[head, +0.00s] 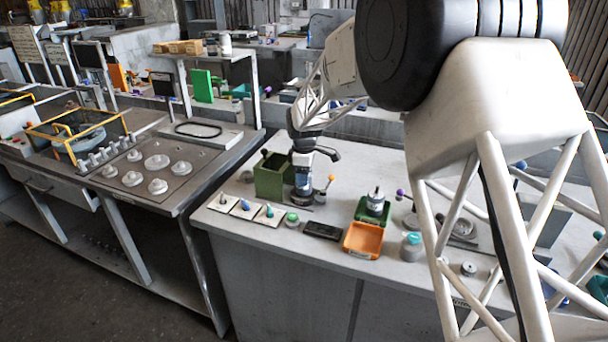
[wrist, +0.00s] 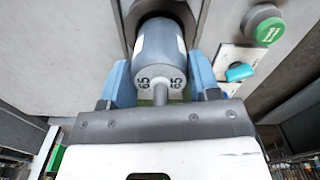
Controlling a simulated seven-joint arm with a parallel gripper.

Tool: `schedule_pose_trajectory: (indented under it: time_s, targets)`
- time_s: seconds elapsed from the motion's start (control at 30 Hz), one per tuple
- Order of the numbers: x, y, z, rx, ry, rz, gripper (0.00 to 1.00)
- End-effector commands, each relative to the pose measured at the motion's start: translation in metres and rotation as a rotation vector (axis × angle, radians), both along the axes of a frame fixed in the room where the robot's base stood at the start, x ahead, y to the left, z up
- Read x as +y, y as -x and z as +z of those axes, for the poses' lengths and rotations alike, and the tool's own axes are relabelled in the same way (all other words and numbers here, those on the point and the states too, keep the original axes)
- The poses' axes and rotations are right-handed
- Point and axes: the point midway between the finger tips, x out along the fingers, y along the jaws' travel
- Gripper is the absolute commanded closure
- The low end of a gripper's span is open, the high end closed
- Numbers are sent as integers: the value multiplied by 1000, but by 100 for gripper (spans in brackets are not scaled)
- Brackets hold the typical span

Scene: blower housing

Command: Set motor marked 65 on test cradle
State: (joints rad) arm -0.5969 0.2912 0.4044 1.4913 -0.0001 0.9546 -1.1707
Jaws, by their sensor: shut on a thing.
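The motor marked 65 (wrist: 160,55) is a blue-grey cylinder with a pale label and a thin shaft at its near end. My gripper (wrist: 165,88) is shut on it, with a blue finger on each side. In the head view my gripper (head: 302,186) points down beside the green box, over the bench. A dark curved part (wrist: 185,12) shows behind the motor's far end; I cannot tell whether they touch. A low black block (head: 322,231) lies in front of my gripper; it may be the test cradle, but this is not clear.
An open green box (head: 268,180) stands close left of my gripper. Cards with small parts (head: 246,207) and a green button (head: 292,219) lie in front. To the right are an orange tray (head: 363,240), a green tray (head: 364,213) with another motor (head: 375,199), and a teal-topped jar (head: 411,248).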

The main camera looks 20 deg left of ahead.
Motion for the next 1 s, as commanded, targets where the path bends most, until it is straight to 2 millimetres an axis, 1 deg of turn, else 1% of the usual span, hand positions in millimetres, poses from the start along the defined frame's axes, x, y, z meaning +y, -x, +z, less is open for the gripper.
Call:
schedule_pose_trajectory:
  time_s: [0.4,1.0]
  targets:
    - [0,0,-5,-1,-1,0,84]
    - [0,0,-5,-1,-1,0,84]
